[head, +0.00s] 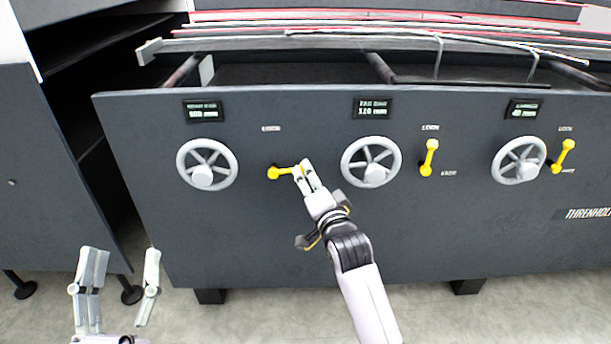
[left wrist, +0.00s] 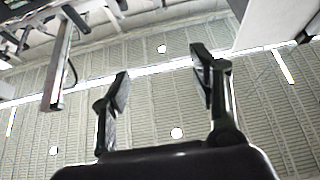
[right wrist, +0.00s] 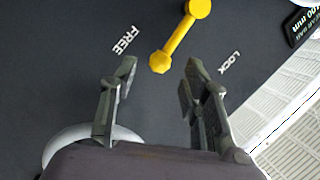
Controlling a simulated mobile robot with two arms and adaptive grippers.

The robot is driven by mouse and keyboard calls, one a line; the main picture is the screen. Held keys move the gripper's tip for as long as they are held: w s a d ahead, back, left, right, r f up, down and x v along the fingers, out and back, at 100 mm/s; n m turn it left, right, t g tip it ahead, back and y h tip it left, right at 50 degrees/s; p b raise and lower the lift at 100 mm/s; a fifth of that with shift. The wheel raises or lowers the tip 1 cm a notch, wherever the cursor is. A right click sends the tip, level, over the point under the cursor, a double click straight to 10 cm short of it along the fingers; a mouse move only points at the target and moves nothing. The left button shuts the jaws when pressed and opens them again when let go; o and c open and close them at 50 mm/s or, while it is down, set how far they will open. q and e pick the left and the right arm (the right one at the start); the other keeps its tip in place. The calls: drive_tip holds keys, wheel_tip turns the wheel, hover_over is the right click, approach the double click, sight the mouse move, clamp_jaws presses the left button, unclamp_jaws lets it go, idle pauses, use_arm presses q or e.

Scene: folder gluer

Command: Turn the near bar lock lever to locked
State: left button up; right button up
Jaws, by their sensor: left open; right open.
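A yellow lever (head: 284,172) on the dark panel, beside the leftmost handwheel, lies nearly level, its free end to the right. In the right wrist view its yellow bar (right wrist: 180,38) slants between a FREE label (right wrist: 125,40) and a LOCK label (right wrist: 229,63). My right gripper (head: 306,168) is open at the lever's free end. In the right wrist view (right wrist: 161,68) that end lies between the fingertips, with gaps visible on both sides. My left gripper (head: 122,262) is open and empty, low at the left, away from the panel; its wrist view shows only structure and ceiling.
Handwheels (head: 207,164), (head: 371,161) and (head: 519,160) stick out from the panel. Two more yellow levers, middle (head: 429,158) and right (head: 563,157), stand beside them. Small displays (head: 203,111) sit above the wheels. An open dark cabinet (head: 50,150) stands at the left.

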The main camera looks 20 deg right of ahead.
sight(289, 170)
use_arm(q)
drive_tip(key=shift+s+a+r+t+h+b, duration=0.15)
drive_tip(key=shift+s+r+t+h+b, duration=0.35)
drive_tip(key=shift+s+r+t, duration=1.05)
use_arm(e)
drive_tip(key=shift+w, duration=1.75)
use_arm(q)
drive_tip(key=shift+w+r+g, duration=0.1)
drive_tip(key=shift+r+g, duration=0.05)
drive_tip(key=shift+g, duration=0.1)
use_arm(e)
drive_tip(key=shift+c, duration=0.4)
clamp_jaws()
drive_tip(key=shift+f, duration=0.1)
